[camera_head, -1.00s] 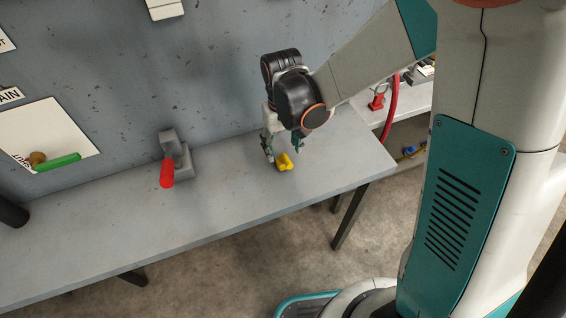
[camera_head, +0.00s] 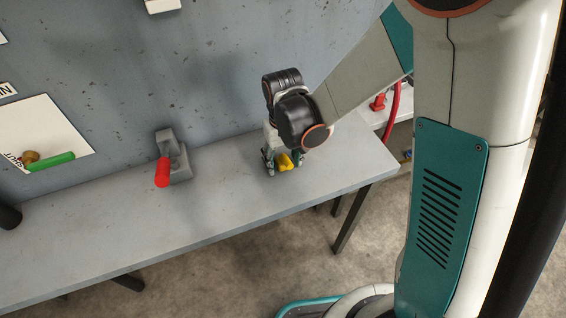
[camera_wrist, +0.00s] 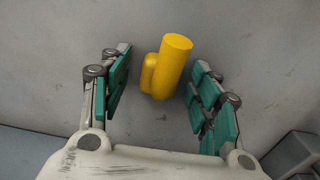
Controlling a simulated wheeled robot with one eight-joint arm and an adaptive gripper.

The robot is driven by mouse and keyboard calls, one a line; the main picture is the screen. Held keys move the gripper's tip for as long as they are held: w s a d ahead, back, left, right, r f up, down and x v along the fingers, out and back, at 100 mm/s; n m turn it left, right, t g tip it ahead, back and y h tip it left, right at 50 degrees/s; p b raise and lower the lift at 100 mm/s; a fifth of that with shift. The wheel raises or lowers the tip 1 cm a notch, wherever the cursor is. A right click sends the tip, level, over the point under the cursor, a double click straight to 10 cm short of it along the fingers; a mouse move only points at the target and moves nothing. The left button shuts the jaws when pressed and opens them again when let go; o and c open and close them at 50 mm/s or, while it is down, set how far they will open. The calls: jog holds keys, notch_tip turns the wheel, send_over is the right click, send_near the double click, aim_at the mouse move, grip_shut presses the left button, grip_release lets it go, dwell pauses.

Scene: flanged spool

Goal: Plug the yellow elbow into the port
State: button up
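The yellow elbow (camera_head: 285,161) lies on the grey bench between the fingers of my gripper (camera_head: 281,167). In the wrist view the elbow (camera_wrist: 168,70) shows as a thick tube with a shorter stub at its left. The two green-padded fingers of my gripper (camera_wrist: 160,90) stand apart on either side of it, with a gap visible at each side. A grey fixture (camera_head: 181,160) with a red cylinder (camera_head: 162,172) on its front stands to the left on the bench. I cannot make out a port opening in it.
The bench top (camera_head: 110,220) is clear between the elbow and the fixture. A wall rises behind it. A green cylinder (camera_head: 50,162) rests by a white panel (camera_head: 45,130) at the left. A grey block (camera_wrist: 292,156) shows at the wrist view's lower right.

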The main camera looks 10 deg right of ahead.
aim_at(283, 160)
jog(key=c, duration=1)
notch_tip(283, 160, up, 20)
jog(key=p, duration=1.3)
jog(key=shift+p, duration=0.4)
